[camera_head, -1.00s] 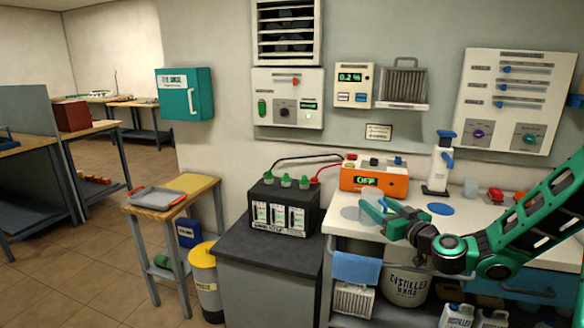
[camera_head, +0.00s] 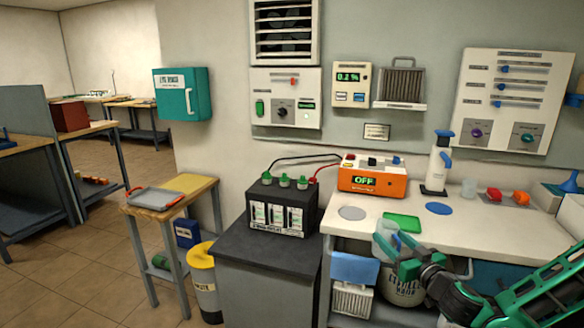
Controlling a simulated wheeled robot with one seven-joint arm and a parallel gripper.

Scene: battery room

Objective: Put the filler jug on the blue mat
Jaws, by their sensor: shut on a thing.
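The filler jug (camera_head: 384,235) is a pale translucent vessel, held at the front edge of the white bench. My gripper (camera_head: 395,246) is shut on it, and the green fingers partly cover it. The jug appears raised, but its exact height cannot be told. The blue mat (camera_head: 439,208) is a flat round disc on the bench, to the right of and behind the jug. Nothing stands on it.
A green mat (camera_head: 402,222) and a grey disc (camera_head: 352,213) lie on the white bench (camera_head: 478,228). A white pump bottle (camera_head: 437,168) stands behind the blue mat. A clear cup (camera_head: 469,188) and red and orange items (camera_head: 508,198) are to the right. An orange charger (camera_head: 372,180) stands at the back left.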

